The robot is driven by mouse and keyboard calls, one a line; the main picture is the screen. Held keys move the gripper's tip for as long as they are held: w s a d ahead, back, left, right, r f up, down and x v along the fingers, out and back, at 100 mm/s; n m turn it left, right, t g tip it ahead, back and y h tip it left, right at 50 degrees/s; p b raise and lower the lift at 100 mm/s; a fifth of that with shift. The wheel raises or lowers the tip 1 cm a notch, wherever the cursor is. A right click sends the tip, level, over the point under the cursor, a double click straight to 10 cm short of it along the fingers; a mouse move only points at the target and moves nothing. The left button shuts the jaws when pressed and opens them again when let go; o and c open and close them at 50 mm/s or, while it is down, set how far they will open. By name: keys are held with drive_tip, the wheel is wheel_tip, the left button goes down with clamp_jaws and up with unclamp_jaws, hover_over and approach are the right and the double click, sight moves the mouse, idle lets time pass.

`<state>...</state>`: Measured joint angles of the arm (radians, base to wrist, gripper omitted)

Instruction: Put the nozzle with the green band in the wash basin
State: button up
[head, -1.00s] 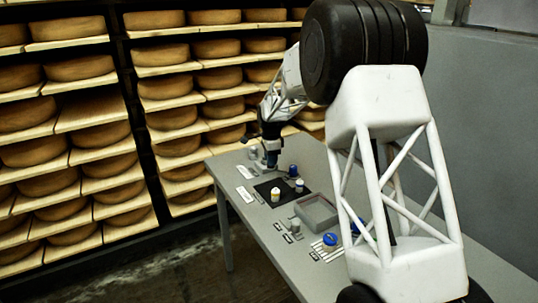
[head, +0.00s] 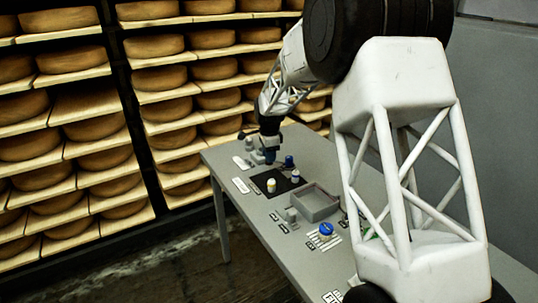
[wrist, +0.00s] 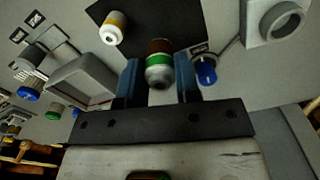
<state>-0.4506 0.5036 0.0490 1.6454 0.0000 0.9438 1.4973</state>
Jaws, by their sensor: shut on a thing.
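My gripper (wrist: 158,82) is shut on the nozzle with the green band (wrist: 159,60), which sits between the two blue fingers in the wrist view. The nozzle has a brown part, the green band and a pale grey rounded end. In the head view my gripper (head: 269,158) is over the far end of the table, and the held nozzle cannot be made out there. The wash basin is a grey, open, rectangular tray (head: 333,208). It also shows at the left of the wrist view (wrist: 108,97), apart from the nozzle.
A black mat (head: 262,179) carries a white nozzle with a yellow band (head: 271,186). A blue knob (wrist: 206,71) with a cable is right of my fingers. A white ring fixture (wrist: 282,22) is at upper right. A round blue-topped item (head: 326,229) stands in front of the basin.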

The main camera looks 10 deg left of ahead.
drive_tip(key=shift+d, duration=0.1)
idle(0.3)
drive_tip(key=shift+s+d+r, duration=0.2)
drive_tip(key=shift+s+d, duration=0.05)
drive_tip(key=shift+d, duration=0.25)
drive_tip(key=s+d+r+m, duration=0.1)
drive_tip(key=s+d+m, duration=0.1)
drive_tip(key=s+d, duration=0.3)
drive_tip(key=s+d+r+m, duration=0.1)
drive_tip(key=s+d, duration=0.4)
drive_tip(key=d, duration=0.7)
drive_tip(key=shift+s+d+r+m, duration=0.25)
drive_tip(key=shift+m, duration=0.45)
hover_over(313, 205)
drive_tip(key=shift+f, duration=3.15)
drive_tip(key=shift+s, duration=0.1)
drive_tip(key=shift+f, duration=1.85)
drive_tip(key=shift+f, duration=0.1)
